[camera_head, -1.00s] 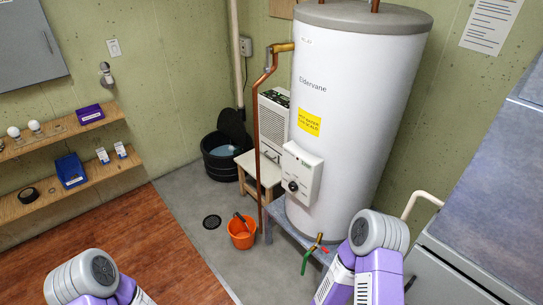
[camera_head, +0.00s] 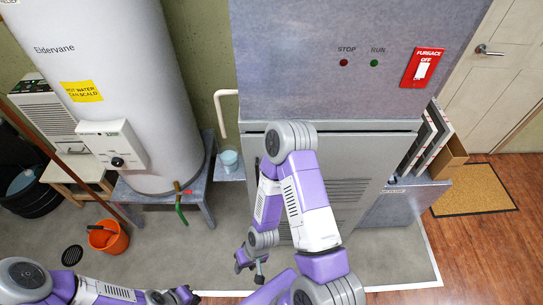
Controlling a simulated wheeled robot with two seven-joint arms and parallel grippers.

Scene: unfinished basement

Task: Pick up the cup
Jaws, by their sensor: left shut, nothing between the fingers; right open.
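A small light-blue cup (camera_head: 230,158) stands on a small grey ledge (camera_head: 222,175) between the water heater and the furnace, below a white pipe end. My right gripper (camera_head: 250,270) is open and empty in front of the furnace, low in the picture. It is well below the cup in the picture and apart from it. My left gripper (camera_head: 186,295) is shut and empty at the bottom edge, farther from the cup. Its fingertips are small and partly cut off.
The white water heater (camera_head: 120,60) on its stand (camera_head: 190,200) is left of the cup. The grey furnace (camera_head: 350,150) is right of it, behind my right arm. A white pipe (camera_head: 218,115) hangs above. An orange bucket (camera_head: 112,240) sits on the floor at left.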

